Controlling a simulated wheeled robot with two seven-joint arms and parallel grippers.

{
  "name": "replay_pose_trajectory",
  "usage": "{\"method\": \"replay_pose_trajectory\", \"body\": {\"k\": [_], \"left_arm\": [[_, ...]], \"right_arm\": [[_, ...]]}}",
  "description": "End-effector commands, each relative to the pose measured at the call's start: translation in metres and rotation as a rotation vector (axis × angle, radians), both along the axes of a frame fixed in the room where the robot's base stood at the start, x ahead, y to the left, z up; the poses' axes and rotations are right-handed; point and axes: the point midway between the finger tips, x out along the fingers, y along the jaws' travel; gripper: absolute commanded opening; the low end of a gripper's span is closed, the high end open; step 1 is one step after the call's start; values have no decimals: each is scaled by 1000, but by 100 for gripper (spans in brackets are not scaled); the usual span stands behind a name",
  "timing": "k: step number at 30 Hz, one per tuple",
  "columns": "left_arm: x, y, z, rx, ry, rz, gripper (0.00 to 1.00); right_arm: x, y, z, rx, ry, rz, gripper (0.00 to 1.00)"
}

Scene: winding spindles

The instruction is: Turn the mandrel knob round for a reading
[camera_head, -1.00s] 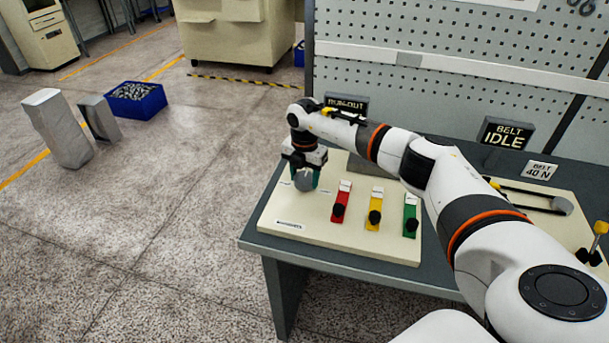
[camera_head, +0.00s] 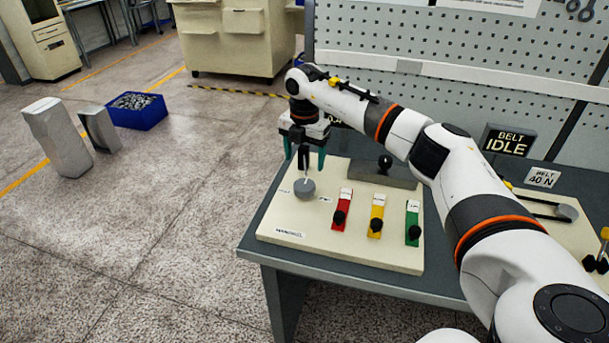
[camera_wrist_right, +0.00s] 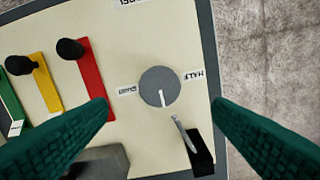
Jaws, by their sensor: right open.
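The mandrel knob (camera_head: 305,189) is a round grey disc with a white pointer line, near the left end of the cream panel (camera_head: 345,247). In the wrist view the knob (camera_wrist_right: 155,82) lies between two small labels, its line pointing down, toward neither label. My right gripper (camera_head: 303,162) is above and slightly behind the knob, apart from it. Its teal fingers are open with nothing between them; in the wrist view the open gripper (camera_wrist_right: 162,104) spans either side of the knob. My left gripper is out of view.
Red (camera_head: 341,211), yellow (camera_head: 376,217) and green (camera_head: 413,222) strips with black knobs stand right of the mandrel knob. A black block with a metal strip (camera_wrist_right: 200,155) sits close to it. A grey block (camera_head: 372,174) lies behind. The panel's front is clear.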

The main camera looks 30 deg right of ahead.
Motion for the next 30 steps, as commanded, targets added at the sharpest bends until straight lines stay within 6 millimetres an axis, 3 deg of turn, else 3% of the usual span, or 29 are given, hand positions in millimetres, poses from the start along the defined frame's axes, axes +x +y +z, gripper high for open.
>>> {"method": "replay_pose_trajectory", "body": {"k": [7,25,28,30], "left_arm": [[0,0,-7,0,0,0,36],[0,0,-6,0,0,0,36],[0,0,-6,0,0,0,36],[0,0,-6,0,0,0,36]], "right_arm": [[0,0,26,0,-1,0,75],[0,1,28,3,-2,4,75],[3,19,19,46,-22,47,75],[7,45,5,115,-57,111,75]]}}
